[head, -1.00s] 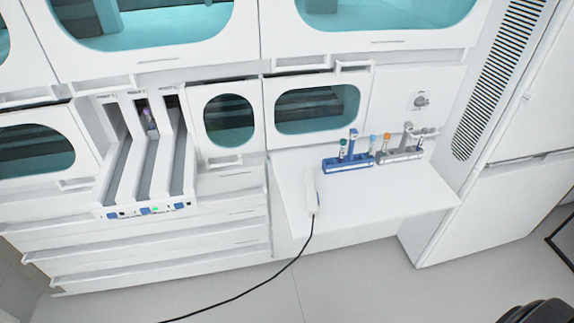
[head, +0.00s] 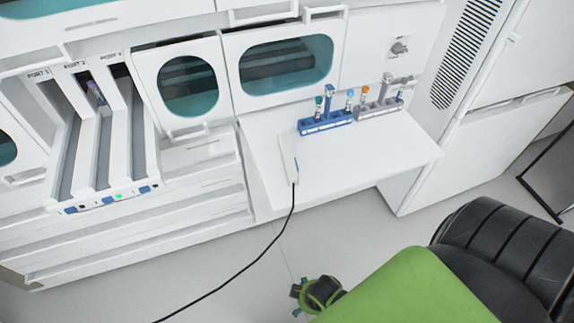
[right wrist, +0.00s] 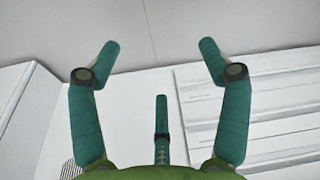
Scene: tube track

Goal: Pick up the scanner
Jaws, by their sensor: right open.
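The white scanner (head: 288,158) lies on the white shelf (head: 345,170) near its left end. A black cord runs from its lower end down and to the left over the shelf edge. My right gripper (head: 315,292) is low in the head view, below and in front of the shelf, well apart from the scanner. In the right wrist view the right gripper (right wrist: 160,50) has its teal fingers spread and nothing between them. The scanner is not visible in that view. My left gripper is not in view.
A blue rack (head: 325,124) and a grey rack (head: 380,110) with capped tubes stand at the shelf's back. A three-lane port unit (head: 105,200) is at the left; a purple-topped tube (head: 95,93) sits in the middle lane. The shelf's front is clear.

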